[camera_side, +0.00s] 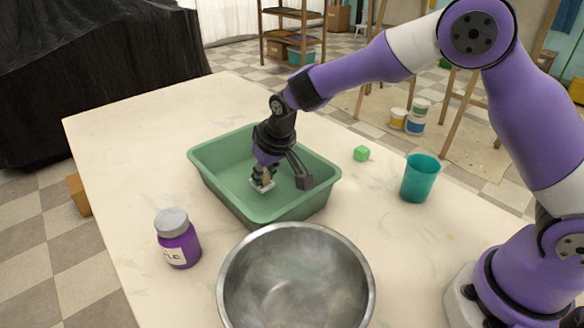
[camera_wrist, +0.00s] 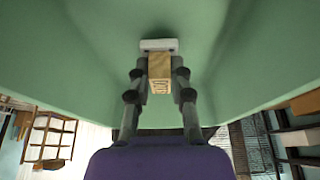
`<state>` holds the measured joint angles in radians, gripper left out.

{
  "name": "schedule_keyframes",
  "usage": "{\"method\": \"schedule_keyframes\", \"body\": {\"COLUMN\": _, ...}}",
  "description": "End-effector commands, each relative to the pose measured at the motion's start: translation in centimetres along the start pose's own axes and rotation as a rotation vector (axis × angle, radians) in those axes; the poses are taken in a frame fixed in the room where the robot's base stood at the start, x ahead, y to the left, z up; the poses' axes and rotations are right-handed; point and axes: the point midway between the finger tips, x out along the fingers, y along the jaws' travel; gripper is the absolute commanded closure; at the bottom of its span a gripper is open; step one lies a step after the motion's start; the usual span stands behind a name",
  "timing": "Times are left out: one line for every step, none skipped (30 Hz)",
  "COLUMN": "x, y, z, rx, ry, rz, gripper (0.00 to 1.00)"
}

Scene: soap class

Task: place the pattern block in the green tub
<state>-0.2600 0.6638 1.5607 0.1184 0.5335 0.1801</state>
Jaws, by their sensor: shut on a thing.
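The pattern block (camera_wrist: 159,70) is a tan wooden piece with markings on its near end in the wrist view. My gripper (camera_side: 263,179) is shut on it, with one finger on each side. A small whitish piece (camera_wrist: 158,44) shows at the block's far end; I cannot tell what it is. The green tub (camera_side: 215,172) stands on the table in the side view. My gripper points down inside its rim with the block low over the floor. Whether the block touches the floor cannot be told. The fingers partly hide the block in the side view.
A steel bowl (camera_side: 296,285) stands close in front of the tub. A purple jar with a grey lid (camera_side: 177,240) is at the left front. The table's back left is clear.

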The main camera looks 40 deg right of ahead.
Motion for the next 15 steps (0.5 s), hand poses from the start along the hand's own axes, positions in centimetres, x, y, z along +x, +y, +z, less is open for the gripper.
{"method": "schedule_keyframes", "body": {"x": 0.8, "y": 0.0, "z": 0.3, "rx": 0.0, "ry": -0.003, "rz": 0.001, "gripper": 1.0}}
{"method": "schedule_keyframes", "body": {"x": 1.1, "y": 0.0, "z": 0.5, "rx": 0.0, "ry": -0.002, "rz": 0.001, "gripper": 1.0}}
{"method": "schedule_keyframes", "body": {"x": 1.4, "y": 0.0, "z": 0.6, "rx": 0.001, "ry": 0.0, "rz": 0.0, "gripper": 1.0}}
{"method": "schedule_keyframes", "body": {"x": 1.5, "y": 0.0, "z": 0.6, "rx": 0.001, "ry": 0.0, "rz": 0.0, "gripper": 1.0}}
{"method": "schedule_keyframes", "body": {"x": 1.5, "y": 0.0, "z": 0.6, "rx": 0.001, "ry": 0.001, "rz": 0.0, "gripper": 1.0}}
{"method": "schedule_keyframes", "body": {"x": 1.5, "y": 0.0, "z": 0.6, "rx": 0.001, "ry": 0.002, "rz": 0.0, "gripper": 1.0}}
{"method": "schedule_keyframes", "body": {"x": 1.5, "y": 0.0, "z": 0.6, "rx": 0.001, "ry": 0.002, "rz": 0.0, "gripper": 1.0}}
{"method": "schedule_keyframes", "body": {"x": 1.5, "y": 0.0, "z": 0.6, "rx": 0.001, "ry": 0.002, "rz": 0.0, "gripper": 1.0}}
{"method": "schedule_keyframes", "body": {"x": 1.5, "y": 0.0, "z": 0.6, "rx": 0.001, "ry": 0.002, "rz": 0.0, "gripper": 1.0}}
{"method": "schedule_keyframes", "body": {"x": 1.5, "y": 0.0, "z": 0.6, "rx": 0.001, "ry": 0.002, "rz": 0.0, "gripper": 1.0}}
{"method": "schedule_keyframes", "body": {"x": 1.5, "y": 0.0, "z": 0.6, "rx": 0.001, "ry": 0.002, "rz": 0.0, "gripper": 1.0}}
{"method": "schedule_keyframes", "body": {"x": 1.5, "y": 0.0, "z": 0.6, "rx": 0.001, "ry": 0.001, "rz": 0.0, "gripper": 1.0}}
{"method": "schedule_keyframes", "body": {"x": 1.6, "y": 0.0, "z": 0.7, "rx": 0.001, "ry": 0.001, "rz": 0.0, "gripper": 1.0}}
{"method": "schedule_keyframes", "body": {"x": 1.7, "y": 0.0, "z": 0.7, "rx": 0.001, "ry": 0.001, "rz": 0.0, "gripper": 1.0}}
{"method": "schedule_keyframes", "body": {"x": 1.8, "y": 0.0, "z": 0.8, "rx": 0.001, "ry": 0.001, "rz": 0.0, "gripper": 1.0}}
